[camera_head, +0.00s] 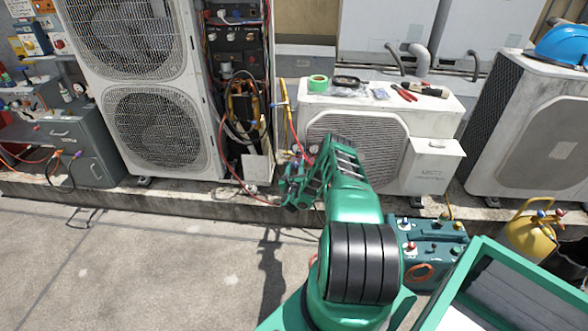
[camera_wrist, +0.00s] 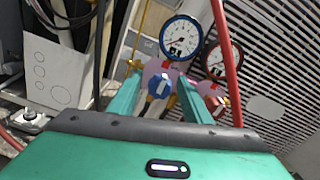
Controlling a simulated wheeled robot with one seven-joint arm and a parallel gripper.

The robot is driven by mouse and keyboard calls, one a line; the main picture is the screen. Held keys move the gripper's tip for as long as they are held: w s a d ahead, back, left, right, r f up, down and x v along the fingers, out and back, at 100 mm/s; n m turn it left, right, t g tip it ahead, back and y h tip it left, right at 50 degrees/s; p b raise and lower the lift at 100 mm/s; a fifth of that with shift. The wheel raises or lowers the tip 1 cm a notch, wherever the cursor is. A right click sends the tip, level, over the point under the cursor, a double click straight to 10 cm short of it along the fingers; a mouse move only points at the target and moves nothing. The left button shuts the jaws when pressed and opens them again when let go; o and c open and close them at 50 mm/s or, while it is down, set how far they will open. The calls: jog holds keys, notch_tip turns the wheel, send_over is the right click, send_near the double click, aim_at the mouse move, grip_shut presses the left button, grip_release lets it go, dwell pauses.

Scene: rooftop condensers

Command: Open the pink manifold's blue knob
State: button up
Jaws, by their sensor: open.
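The pink manifold (camera_wrist: 158,70) shows in the wrist view, with a blue-rimmed gauge (camera_wrist: 180,40) and a red-rimmed gauge (camera_wrist: 222,60). Its blue knob (camera_wrist: 158,86) faces my wrist camera. Its red knob (camera_wrist: 212,103) is to the right, partly behind a finger. My gripper (camera_wrist: 159,82) is open, with one green finger on each side of the blue knob; I cannot tell whether either touches it. In the head view my gripper (camera_head: 297,182) is in front of the small condenser, and the manifold is mostly hidden there.
A red hose (camera_wrist: 228,55) runs close to the right finger. The small condenser (camera_head: 425,110) carries tape, pliers and other tools on top. A tall condenser (camera_head: 155,130) stands left.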

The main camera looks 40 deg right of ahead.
jog(key=c, duration=1)
jog(key=shift+a+f, duration=0.1)
jog(key=shift+a, duration=0.15)
jog(key=shift+c, duration=0.2)
jog(key=shift+d, duration=0.15)
